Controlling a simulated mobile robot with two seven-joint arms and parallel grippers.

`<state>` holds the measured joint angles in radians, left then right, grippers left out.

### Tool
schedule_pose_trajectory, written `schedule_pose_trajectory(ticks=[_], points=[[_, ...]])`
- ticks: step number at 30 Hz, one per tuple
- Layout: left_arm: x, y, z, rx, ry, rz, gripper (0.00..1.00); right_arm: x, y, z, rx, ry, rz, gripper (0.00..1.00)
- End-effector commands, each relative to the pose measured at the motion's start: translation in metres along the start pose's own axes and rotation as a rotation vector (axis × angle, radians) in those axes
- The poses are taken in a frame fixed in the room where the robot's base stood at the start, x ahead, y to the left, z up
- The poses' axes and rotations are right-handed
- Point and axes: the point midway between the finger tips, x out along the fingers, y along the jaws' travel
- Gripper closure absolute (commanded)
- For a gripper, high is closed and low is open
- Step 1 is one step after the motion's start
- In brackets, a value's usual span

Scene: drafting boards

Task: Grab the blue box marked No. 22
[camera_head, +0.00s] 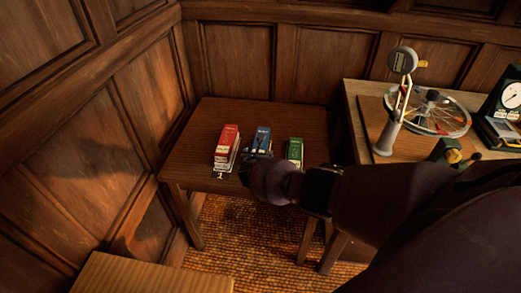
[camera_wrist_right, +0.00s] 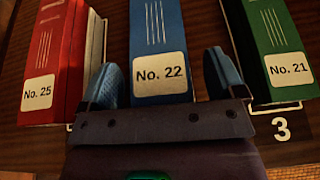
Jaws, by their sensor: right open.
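The blue box marked No. 22 (camera_head: 261,138) lies on the small wooden table, between a red box and a green box. In the right wrist view the blue box (camera_wrist_right: 158,38) shows its white label, centred ahead of the jaws. My right gripper (camera_head: 258,156) is at the near end of the blue box. In the wrist view the right gripper's (camera_wrist_right: 165,78) fingers are open, one on each side of the label end, with visible gaps. Whether they are level with the box is hard to tell. My left gripper is not in view.
The red box No. 25 (camera_wrist_right: 46,50) is at left with pale boards beside it. The green box No. 21 (camera_wrist_right: 278,40) is at right, by a painted 3 (camera_wrist_right: 282,129).

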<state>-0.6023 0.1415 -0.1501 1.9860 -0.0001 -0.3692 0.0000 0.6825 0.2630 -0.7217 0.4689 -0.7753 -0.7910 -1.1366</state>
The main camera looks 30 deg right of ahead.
Motion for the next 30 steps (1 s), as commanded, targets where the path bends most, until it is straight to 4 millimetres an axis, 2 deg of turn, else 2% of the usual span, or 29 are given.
schedule_pose_trajectory(ticks=[9,21,30], points=[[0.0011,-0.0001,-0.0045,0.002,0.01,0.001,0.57,0.0019,0.0005,0.0012,0.001,0.0,0.001,0.13],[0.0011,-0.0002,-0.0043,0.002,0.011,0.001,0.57,0.002,0.0006,0.0017,0.001,-0.001,0.001,0.73],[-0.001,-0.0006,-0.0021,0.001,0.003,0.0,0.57,0.0008,0.0005,0.0045,0.001,-0.001,0.001,0.73]])
